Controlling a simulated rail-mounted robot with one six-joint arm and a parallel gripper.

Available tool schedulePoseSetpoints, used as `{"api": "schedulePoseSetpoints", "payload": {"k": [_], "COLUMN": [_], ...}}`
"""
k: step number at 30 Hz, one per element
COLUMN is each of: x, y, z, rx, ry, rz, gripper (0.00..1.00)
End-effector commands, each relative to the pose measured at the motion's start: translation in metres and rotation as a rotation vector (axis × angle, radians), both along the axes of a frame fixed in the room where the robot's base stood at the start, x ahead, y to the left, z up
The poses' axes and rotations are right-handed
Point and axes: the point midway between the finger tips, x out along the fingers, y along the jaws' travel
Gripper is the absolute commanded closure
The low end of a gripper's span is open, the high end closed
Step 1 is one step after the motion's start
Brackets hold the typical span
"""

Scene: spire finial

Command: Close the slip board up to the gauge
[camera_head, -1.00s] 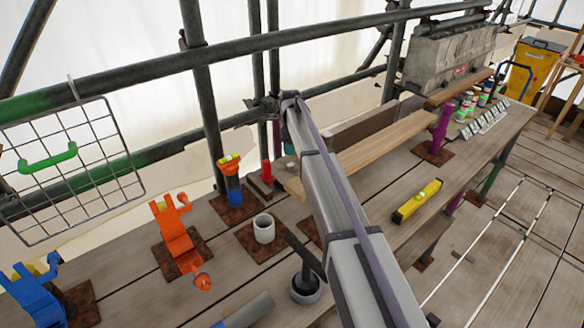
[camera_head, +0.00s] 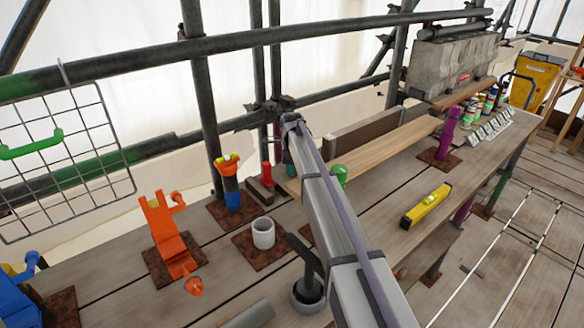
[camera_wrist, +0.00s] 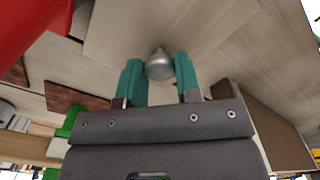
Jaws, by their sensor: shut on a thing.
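A pale wooden board (camera_head: 395,146), which looks like the slip board, lies lengthwise on the bench in front of a dark upright board (camera_head: 362,128). Its left part is hidden behind my arm. In the wrist view my gripper's teal fingers (camera_wrist: 158,78) are shut on a silver knob (camera_wrist: 158,64), with pale wood (camera_wrist: 215,45) around it. In the head view only a little teal of my gripper (camera_head: 290,166) shows beside the arm. A small red piece (camera_head: 266,175) stands on a dark block just left of it. I cannot tell which thing is the gauge.
A green round-topped thing (camera_head: 340,174) is close to the right of my arm. A purple clamp (camera_head: 447,133) stands at the board's right end. A white cup (camera_head: 263,233), an orange clamp (camera_head: 172,235) and a yellow level (camera_head: 427,205) are on the bench. Scaffold tubes run behind.

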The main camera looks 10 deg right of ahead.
Motion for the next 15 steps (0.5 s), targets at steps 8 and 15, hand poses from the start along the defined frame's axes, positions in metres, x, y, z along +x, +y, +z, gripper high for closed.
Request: {"api": "schedulePoseSetpoints", "payload": {"k": [8,15], "x": [-0.0001,-0.0034], "y": [-0.0001,0.0055], "z": [-0.0001,-0.0001], "rx": [0.000,0.000], "ry": [0.000,0.000], "rz": [0.000,0.001], "gripper": [1.00,1.00]}}
